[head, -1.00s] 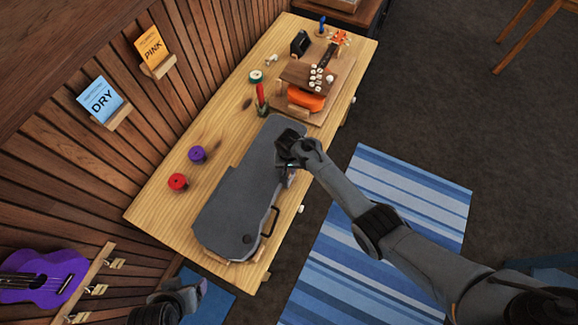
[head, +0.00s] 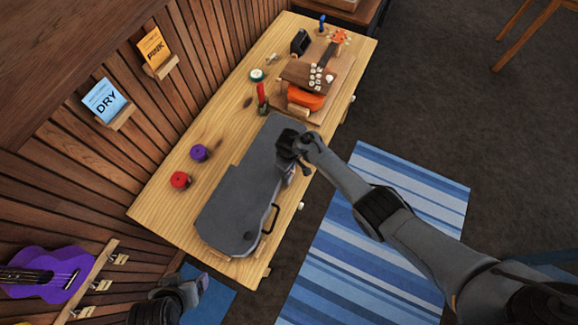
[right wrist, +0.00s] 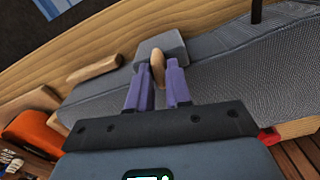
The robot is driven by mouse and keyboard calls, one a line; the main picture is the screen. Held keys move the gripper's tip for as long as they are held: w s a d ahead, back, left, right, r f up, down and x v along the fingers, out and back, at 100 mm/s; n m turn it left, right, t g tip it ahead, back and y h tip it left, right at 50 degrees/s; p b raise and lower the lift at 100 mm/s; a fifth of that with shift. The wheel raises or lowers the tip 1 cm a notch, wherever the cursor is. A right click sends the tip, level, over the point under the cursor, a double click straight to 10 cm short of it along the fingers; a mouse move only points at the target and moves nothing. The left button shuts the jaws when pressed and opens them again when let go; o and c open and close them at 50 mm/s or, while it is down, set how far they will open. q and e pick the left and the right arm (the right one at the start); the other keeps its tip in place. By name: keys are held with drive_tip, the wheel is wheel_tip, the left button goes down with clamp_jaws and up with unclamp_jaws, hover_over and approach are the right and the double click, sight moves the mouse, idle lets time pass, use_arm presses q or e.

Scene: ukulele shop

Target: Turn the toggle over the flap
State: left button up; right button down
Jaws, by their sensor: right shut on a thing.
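The grey instrument case (head: 237,190) lies closed on the wooden workbench, and its grey fabric also shows in the right wrist view (right wrist: 240,75). In the right wrist view a small grey flap (right wrist: 172,43) hangs at the case's edge. A small oblong wooden toggle (right wrist: 158,67) overlaps the flap, with its long side pointing roughly up and down in the picture. My right gripper (right wrist: 157,82) is shut on the toggle, its purple fingers on either side. In the head view my right gripper (head: 288,150) hides this spot. My left gripper (head: 203,284) is at the bottom, away from the case.
A ukulele with an orange body (head: 305,98) sits on a board at the bench's far end. A red-topped bottle (head: 261,95), purple spool (head: 199,153) and red spool (head: 180,180) stand on the bench. A purple ukulele (head: 45,272) hangs at lower left.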

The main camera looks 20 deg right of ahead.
drive_tip(key=shift+n, duration=1.1)
drive_tip(key=c, duration=1)
unclamp_jaws()
drive_tip(key=shift+c, duration=0.2)
